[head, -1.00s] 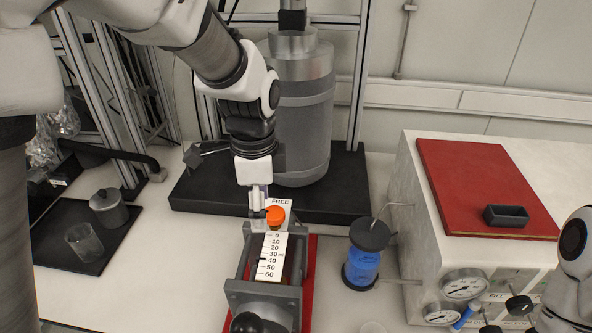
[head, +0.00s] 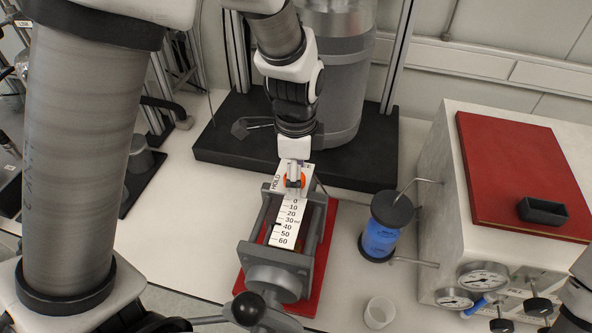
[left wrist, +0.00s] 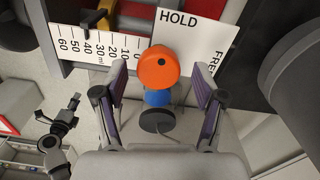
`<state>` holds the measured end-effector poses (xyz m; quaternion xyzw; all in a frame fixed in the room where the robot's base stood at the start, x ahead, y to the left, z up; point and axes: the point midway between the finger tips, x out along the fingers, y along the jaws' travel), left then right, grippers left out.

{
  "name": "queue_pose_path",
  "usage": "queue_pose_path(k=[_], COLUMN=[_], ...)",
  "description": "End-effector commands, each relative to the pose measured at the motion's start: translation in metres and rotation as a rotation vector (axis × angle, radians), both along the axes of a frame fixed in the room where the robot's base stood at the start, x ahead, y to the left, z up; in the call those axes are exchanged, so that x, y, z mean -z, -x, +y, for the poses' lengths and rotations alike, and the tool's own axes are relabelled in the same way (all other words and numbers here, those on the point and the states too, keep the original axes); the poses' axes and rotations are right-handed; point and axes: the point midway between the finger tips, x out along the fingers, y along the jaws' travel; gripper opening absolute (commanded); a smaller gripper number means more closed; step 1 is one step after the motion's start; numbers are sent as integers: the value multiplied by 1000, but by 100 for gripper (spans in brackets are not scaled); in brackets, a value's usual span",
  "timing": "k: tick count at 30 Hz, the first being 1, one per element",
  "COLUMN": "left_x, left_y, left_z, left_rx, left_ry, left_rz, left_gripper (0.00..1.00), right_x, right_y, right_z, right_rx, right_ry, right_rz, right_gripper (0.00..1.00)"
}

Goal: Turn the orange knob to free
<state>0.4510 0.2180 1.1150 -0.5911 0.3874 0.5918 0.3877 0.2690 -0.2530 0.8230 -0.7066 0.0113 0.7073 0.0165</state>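The orange knob (head: 303,181) sits at the top end of the white scale (head: 284,223) on the grey press-like device (head: 268,258). In the left wrist view the knob (left wrist: 158,68) is round, with a small dark dot on its face. A white plate (left wrist: 200,40) behind it reads HOLD and FREE. My left gripper (head: 294,178) is at the knob and partly covers it in the head view. In the left wrist view its two fingers (left wrist: 160,82) are apart, one on each side of the knob, with gaps visible. My right gripper is out of view.
The device stands on a red mat (head: 328,250). A blue-filled vessel (head: 379,240) and a white cabinet with gauges (head: 440,170) are to the right. A large grey cylinder (head: 345,85) on a black base (head: 235,155) stands behind.

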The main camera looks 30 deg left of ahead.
Motion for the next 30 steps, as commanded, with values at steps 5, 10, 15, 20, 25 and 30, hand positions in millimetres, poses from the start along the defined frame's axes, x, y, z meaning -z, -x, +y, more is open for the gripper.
queue_pose_path(k=[5, 10, 15, 20, 25, 30], left_x=[0, 1, 1, 1, 2, 2], left_y=[0, 1, 1, 1, 2, 2], left_z=[0, 0, 0, 0, 0, 0], left_rx=[0, -1, 1, 20, 82, 190], left_ry=[0, 0, 1, 0, 1, 2], left_rz=[2, 3, 4, 5, 6, 6], left_gripper=[10, 10, 10, 10, 10, 10], right_x=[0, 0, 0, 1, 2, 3], right_y=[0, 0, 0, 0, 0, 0], right_z=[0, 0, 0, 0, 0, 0], right_rx=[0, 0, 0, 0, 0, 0], right_ry=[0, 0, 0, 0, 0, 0], right_rz=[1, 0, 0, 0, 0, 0], right_gripper=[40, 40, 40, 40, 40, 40])
